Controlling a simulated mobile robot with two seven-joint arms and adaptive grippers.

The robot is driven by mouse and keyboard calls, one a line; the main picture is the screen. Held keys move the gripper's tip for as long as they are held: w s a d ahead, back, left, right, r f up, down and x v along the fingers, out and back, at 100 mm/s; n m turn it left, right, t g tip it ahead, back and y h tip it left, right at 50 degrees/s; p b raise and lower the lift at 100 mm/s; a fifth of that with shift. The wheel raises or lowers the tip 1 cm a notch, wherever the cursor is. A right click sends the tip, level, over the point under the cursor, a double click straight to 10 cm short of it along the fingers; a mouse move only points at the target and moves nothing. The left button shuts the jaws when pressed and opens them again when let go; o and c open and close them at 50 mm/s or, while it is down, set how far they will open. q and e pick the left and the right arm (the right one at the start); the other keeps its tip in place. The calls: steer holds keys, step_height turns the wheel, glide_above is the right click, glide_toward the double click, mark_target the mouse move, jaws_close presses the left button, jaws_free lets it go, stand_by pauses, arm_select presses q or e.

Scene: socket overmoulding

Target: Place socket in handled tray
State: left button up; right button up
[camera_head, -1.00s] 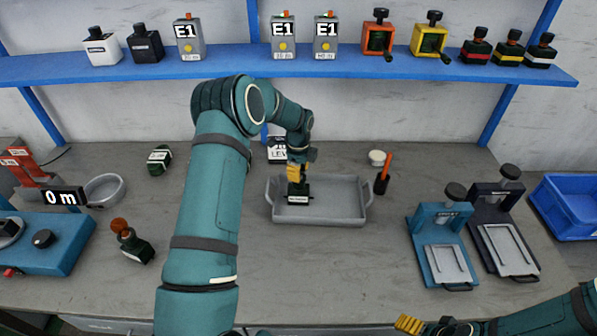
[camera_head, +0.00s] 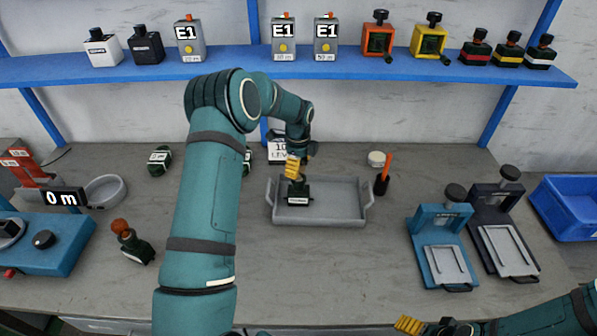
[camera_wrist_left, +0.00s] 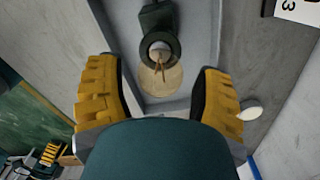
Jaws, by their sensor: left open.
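The handled tray (camera_head: 345,215) is grey and shallow, with a raised handle at each end, in the middle of the bench. A dark green socket (camera_head: 299,193) with a white label stands inside it near the left end. In the left wrist view a dark piece with a ring (camera_wrist_left: 160,42) and a beige round part lie between the fingers, with the tray's wall around them. My left gripper (camera_head: 293,167) is open just above the socket, its yellow fingers apart in the wrist view (camera_wrist_left: 160,100). My right gripper (camera_head: 410,325) shows only partly at the bottom edge; its jaws are unclear.
A black holder with an orange handle (camera_head: 383,177) stands by the tray's right handle, near a white round lid (camera_head: 376,158). Blue (camera_head: 441,255) and dark (camera_head: 503,235) presses stand at right. The front middle is clear.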

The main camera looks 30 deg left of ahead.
arm_select(q)
step_height(320, 180, up, 9)
steer(key=shift+r, duration=0.15)
steer(key=s+d+f+n+h, duration=0.1)
steer(key=s+d+f+n, duration=0.3)
steer(key=d+f, duration=0.2)
steer(key=s+d+f+n+t+h, duration=0.1)
steer(key=s+d+f+n, duration=0.2)
steer(key=d, duration=0.6)
steer(key=s+d+f+n+h, duration=0.1)
steer(key=s+d+f+n, duration=0.3)
steer(key=s+d+f, duration=0.3)
steer(key=shift+d+f+n+h, duration=0.15)
steer(key=shift+d+f+h, duration=0.05)
steer(key=shift+f, duration=0.3)
steer(key=shift+d+f+n+h, duration=0.15)
steer(key=shift+f+h, duration=0.05)
steer(key=shift+f, duration=0.25)
steer(key=s+d+n, duration=0.1)
steer(key=s+n, duration=0.1)
steer(key=s, duration=0.1)
steer(key=s+d+f+n, duration=0.1)
steer(key=s+d+n, duration=0.1)
steer(key=s, duration=0.2)
steer(key=s+d+n+t, duration=0.1)
steer(key=s+n, duration=0.1)
steer(key=s, duration=0.1)
steer(key=shift+s+d+f, duration=0.3)
steer(key=shift+s+n, duration=0.4)
steer(key=shift+n, duration=0.1)
